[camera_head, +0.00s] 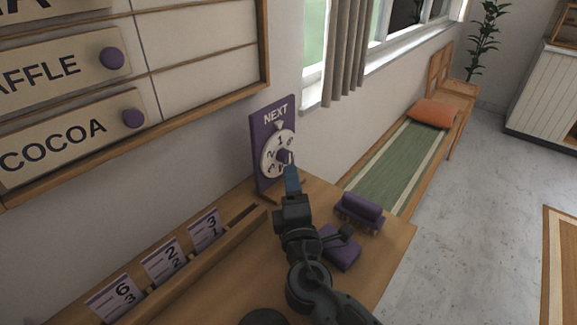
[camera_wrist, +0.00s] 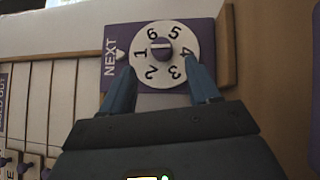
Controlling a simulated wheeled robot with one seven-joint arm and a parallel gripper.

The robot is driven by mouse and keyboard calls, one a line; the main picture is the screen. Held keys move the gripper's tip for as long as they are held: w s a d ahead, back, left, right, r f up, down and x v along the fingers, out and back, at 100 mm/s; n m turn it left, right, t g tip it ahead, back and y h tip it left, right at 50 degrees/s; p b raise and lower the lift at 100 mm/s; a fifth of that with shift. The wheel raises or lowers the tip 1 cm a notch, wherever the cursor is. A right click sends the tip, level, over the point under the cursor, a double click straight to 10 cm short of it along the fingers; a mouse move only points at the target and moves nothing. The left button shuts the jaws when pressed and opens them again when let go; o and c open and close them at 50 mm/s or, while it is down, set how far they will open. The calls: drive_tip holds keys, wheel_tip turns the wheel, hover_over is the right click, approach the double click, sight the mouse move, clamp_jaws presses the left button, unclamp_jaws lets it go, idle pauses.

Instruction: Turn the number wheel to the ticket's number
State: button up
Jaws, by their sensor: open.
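The number wheel (camera_head: 271,158) is a white disc with black numbers on a purple board marked NEXT (camera_head: 259,127). It also shows in the wrist view (camera_wrist: 178,71), turned sideways, with the 1 beside the board's white pointer (camera_wrist: 121,56). A purple knob (camera_wrist: 161,48) with a white line stands at its centre. My gripper (camera_head: 290,165) is open in front of the wheel. In the wrist view its blue fingers (camera_wrist: 162,84) are apart, with the knob beyond and between them; contact cannot be told. Tickets reading 6 over 3 (camera_head: 118,298), 2 over 2 (camera_head: 165,262) and 3 over 1 (camera_head: 205,230) stand in a wooden rack.
The wooden rack (camera_head: 215,258) runs along the counter (camera_head: 385,240) left of my arm. Purple objects (camera_head: 341,248) and (camera_head: 360,209) lie to its right. A menu board (camera_head: 200,75) hangs on the wall at left. A green-cushioned bench (camera_head: 390,168) stands beyond the counter.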

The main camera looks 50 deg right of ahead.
sight(288, 159)
drive_tip(key=p+x, duration=0.2)
drive_tip(key=x, duration=0.5)
drive_tip(key=shift+w+d, duration=0.15)
drive_tip(key=shift+w, duration=0.05)
drive_tip(key=c, duration=1)
drive_tip(key=shift+p, duration=0.3)
drive_tip(key=shift+c, duration=0.2)
drive_tip(key=shift+r, duration=0.1)
